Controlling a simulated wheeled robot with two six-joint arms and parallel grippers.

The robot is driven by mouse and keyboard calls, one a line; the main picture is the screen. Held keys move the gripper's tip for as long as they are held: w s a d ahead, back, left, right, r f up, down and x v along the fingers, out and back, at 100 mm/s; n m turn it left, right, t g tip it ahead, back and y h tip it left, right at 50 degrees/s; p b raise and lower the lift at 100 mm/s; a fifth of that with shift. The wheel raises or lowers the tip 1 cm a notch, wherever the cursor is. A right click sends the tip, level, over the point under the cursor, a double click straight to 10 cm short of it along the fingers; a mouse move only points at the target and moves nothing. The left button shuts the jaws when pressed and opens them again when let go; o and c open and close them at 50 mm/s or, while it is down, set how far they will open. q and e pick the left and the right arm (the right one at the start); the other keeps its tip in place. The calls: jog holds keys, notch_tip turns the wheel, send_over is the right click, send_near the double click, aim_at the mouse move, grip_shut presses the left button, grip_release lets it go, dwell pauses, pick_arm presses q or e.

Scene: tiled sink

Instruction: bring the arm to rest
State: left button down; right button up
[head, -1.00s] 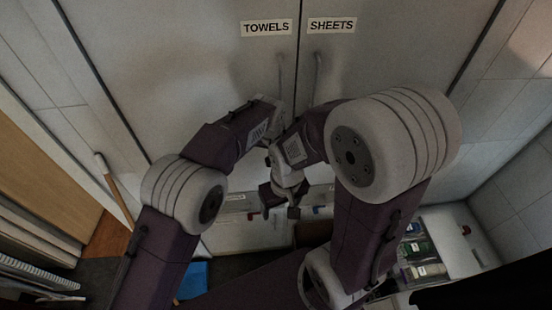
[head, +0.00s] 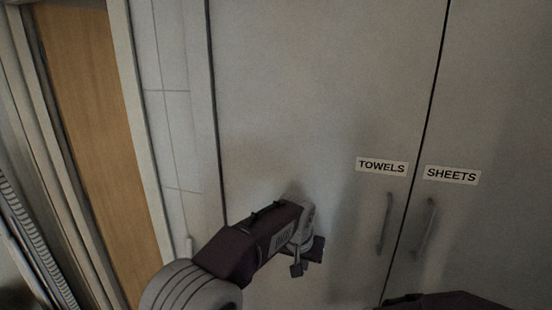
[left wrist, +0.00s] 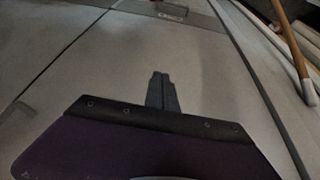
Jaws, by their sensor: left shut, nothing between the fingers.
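My left arm comes in from the bottom of the head view, and its gripper (head: 308,258) is in front of the pale cabinet door, left of the handles. In the left wrist view the two dark fingers (left wrist: 161,92) are together, with nothing between them. Part of my right arm (head: 440,301) shows at the bottom right edge of the head view; its gripper is out of the picture.
Tall cabinet doors carry a TOWELS label (head: 382,166) and a SHEETS label (head: 452,175), each above a vertical handle; the left handle (head: 386,224) is nearer my left gripper. Both doors look closed. A wooden panel (head: 95,140) stands at the left. A wooden stick (left wrist: 290,50) shows in the left wrist view.

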pick_arm(q)
jog(key=s+a+f+n+g+y+b, duration=0.15)
jog(key=s+a+f, duration=0.25)
jog(key=a, duration=0.7)
jog(key=s+a+f+n+b, duration=0.2)
jog(key=s+a+f+n, duration=0.15)
jog(key=a, duration=0.75)
jog(key=s+a+f, duration=0.2)
jog(key=s+f, duration=0.3)
jog(key=s, duration=0.2)
jog(key=s+a+f+g, duration=0.1)
jog(key=s+a+f, duration=0.1)
jog(key=s+f, duration=0.3)
jog(key=s, duration=0.3)
jog(key=shift+s+a, duration=0.2)
jog(key=shift+s, duration=0.05)
jog(key=shift+g, duration=0.25)
